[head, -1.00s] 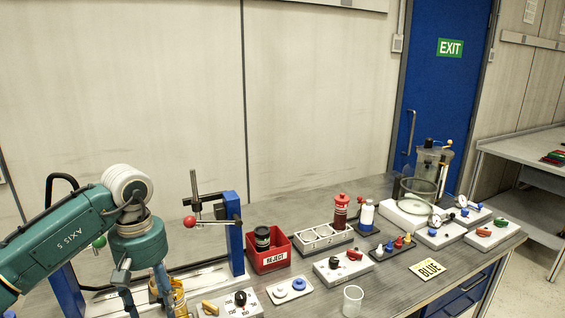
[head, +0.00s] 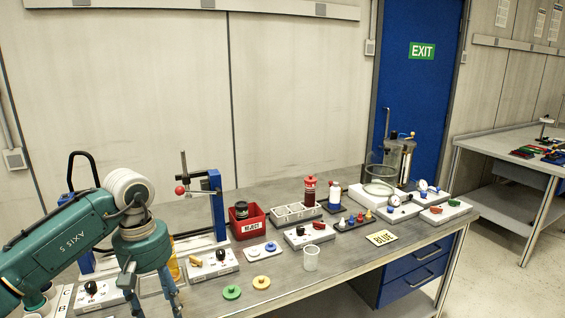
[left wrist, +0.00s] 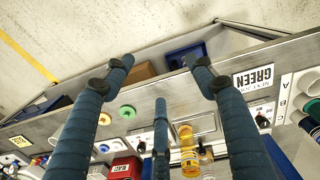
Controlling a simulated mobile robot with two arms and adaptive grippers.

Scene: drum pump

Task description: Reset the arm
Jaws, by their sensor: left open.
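My left arm comes in from the left in the head view, and its teal gripper (head: 155,295) points down over the near left part of the bench, its fingertips at or past the lower picture edge. In the left wrist view the gripper (left wrist: 158,80) has its three blue fingers spread wide with nothing between them. The fingers reach across the bench's front edge in that view. A yellow cylinder (left wrist: 188,150) stands beside the middle finger, apart from it. My right gripper is not in view.
The bench (head: 330,270) holds a red reject bin (head: 248,226), a clear cup (head: 311,258), a green disc (head: 232,292), a yellow disc (head: 261,282) and switch boxes. A blue frame (head: 217,207) stands behind my gripper. A GREEN sign (left wrist: 256,78) shows. Floor is clear at the right.

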